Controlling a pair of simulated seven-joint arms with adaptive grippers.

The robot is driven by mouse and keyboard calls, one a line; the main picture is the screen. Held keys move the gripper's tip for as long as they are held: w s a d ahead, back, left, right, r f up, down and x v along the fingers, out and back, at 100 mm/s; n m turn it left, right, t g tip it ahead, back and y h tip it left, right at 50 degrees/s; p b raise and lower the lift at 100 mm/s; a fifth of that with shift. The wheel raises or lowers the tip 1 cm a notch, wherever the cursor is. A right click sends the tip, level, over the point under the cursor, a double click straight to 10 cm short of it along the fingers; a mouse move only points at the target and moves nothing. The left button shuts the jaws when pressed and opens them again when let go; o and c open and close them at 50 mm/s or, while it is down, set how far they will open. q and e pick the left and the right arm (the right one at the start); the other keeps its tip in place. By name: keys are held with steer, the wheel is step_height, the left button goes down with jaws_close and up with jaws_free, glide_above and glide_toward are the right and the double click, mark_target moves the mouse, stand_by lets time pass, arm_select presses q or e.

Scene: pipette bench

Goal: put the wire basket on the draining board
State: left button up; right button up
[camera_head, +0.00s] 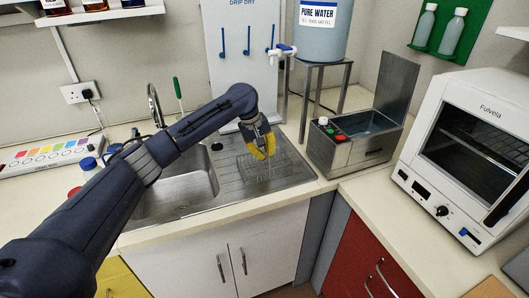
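The wire basket (252,167) shows as a faint, thin-wired shape on the draining board (293,172), the ribbed steel area to the right of the sink bowl. My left gripper (263,152) has yellow fingers that point down at the basket's upper part and overlap it in this view. I cannot tell whether the fingers touch or grip its wire, or whether the basket rests fully on the board. My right gripper is not in view.
The sink bowl (178,196) and tap (155,105) lie left of the board. A steel water bath (350,150) with a raised lid stands close on the right, before a white oven (465,150). A white drip-dry rack (240,70) stands behind.

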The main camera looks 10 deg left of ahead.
arm_select(q)
steer(key=o, duration=0.5)
steer(key=v, duration=1.2)
steer(key=shift+r, duration=0.15)
